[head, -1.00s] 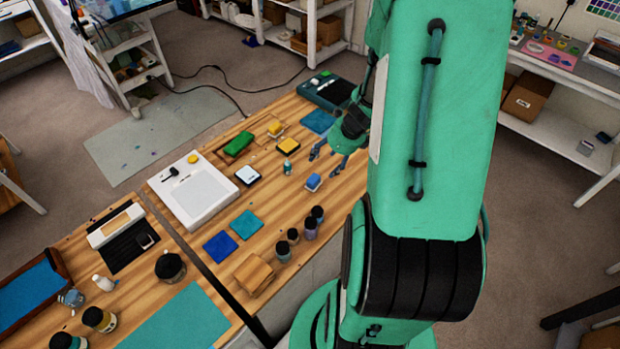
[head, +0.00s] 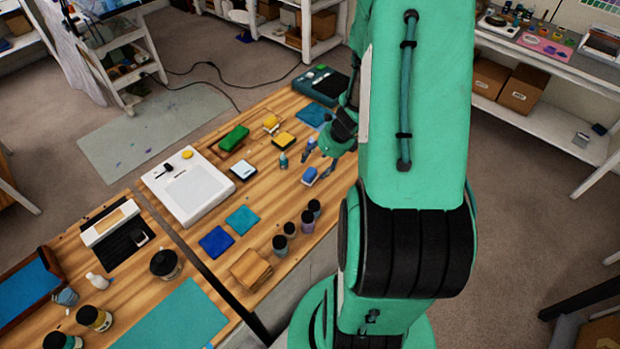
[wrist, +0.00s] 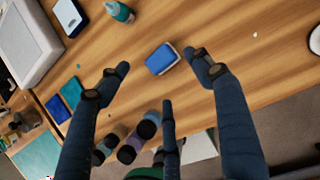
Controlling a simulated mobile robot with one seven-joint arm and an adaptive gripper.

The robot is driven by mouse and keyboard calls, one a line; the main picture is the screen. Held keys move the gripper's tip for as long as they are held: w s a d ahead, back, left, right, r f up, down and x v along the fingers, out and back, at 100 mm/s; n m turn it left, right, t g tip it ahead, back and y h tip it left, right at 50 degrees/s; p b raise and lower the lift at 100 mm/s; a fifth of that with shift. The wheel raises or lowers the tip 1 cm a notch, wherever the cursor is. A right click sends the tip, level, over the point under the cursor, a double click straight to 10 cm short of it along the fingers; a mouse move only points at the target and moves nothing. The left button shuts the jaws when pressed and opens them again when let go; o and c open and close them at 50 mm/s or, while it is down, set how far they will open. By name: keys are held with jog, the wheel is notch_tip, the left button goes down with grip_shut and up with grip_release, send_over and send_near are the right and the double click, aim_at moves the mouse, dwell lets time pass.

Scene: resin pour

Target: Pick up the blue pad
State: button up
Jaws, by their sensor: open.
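A small blue pad (head: 309,174) with a pale lower side lies on the wooden table near its right edge. In the wrist view the blue pad (wrist: 161,58) lies ahead between my spread fingers, with no contact visible. My gripper (head: 318,161) is open and empty, just beside and above the pad. It also shows in the wrist view (wrist: 160,62), with a third finger below. A flat dark blue square (head: 217,240) lies farther down the table beside a teal square (head: 243,220).
A small teal bottle (head: 283,160) stands close to the pad, and a yellow-topped block (head: 284,140) lies beyond. Several dark-capped jars (head: 290,229) stand along the near edge. A white scale-like device (head: 188,188) is to the left. Bare wood surrounds the pad.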

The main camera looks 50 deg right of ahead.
aim_at(311, 172)
jog(key=shift+x, duration=1.2)
jog(key=shift+f, duration=0.1)
jog(key=shift+b+x, duration=1.15)
jog(key=shift+x, duration=1.4)
jog(key=c, duration=1.3)
